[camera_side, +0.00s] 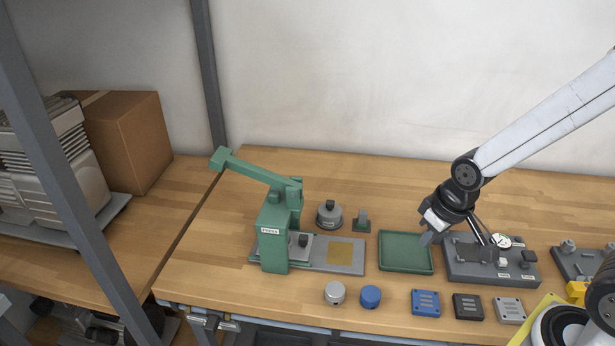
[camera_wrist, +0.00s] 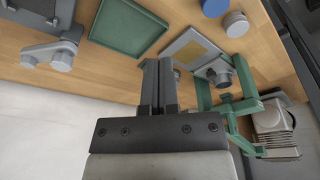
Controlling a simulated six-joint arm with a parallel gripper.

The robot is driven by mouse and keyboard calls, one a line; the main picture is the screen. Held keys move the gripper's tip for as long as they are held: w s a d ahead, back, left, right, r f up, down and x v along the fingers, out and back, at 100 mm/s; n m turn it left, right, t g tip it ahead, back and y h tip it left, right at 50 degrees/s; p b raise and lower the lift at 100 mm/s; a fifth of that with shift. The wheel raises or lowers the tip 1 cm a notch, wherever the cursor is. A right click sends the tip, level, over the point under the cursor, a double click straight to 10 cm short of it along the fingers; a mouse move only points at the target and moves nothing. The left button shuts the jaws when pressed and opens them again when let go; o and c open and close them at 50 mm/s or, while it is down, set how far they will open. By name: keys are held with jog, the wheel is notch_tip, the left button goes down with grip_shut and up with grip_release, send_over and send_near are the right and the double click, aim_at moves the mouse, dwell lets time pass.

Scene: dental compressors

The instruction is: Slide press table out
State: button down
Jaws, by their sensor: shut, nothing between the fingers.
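The green press (camera_side: 274,230) stands on the wooden bench, with its long lever arm raised toward the upper left. Its grey press table (camera_side: 318,252) lies at the press base and extends to the right, with a tan square (camera_side: 341,254) on its right part. A dark knob (camera_side: 303,240) stands on the table near the press. The press (camera_wrist: 238,110) and its table (camera_wrist: 185,50) also show in the wrist view. My gripper (camera_side: 426,238) is shut and empty, above the right edge of the green tray, to the right of the press. Its fingers (camera_wrist: 158,65) point toward the bench.
The green tray (camera_side: 405,270) lies right of the press table. A dark fixture with a dial gauge (camera_side: 488,272) stands to its right. A round grey part (camera_side: 329,214) and a small bracket (camera_side: 361,221) sit behind the table. Silver (camera_side: 334,292) and blue (camera_side: 370,296) caps stand in front.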

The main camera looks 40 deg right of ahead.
jog(key=c, duration=0.7)
grip_release()
jog(key=shift+w, duration=0.1)
jog(key=shift+o, duration=1.3)
jog(key=shift+w+d, duration=0.1)
jog(key=shift+w, duration=0.2)
jog(key=n+t+y, duration=0.4)
jog(key=n+y, duration=0.2)
jog(key=n, duration=0.2)
send_near(303, 237)
jog(key=shift+w+f+n, duration=0.4)
jog(key=shift+f+n, duration=0.05)
jog(key=shift+n, duration=0.05)
jog(key=shift+f, duration=0.1)
jog(key=shift+a+x, duration=0.1)
jog(key=shift+x, duration=1.85)
jog(key=shift+a+x, duration=0.15)
jog(key=shift+x, duration=1.8)
jog(key=shift+s, duration=0.1)
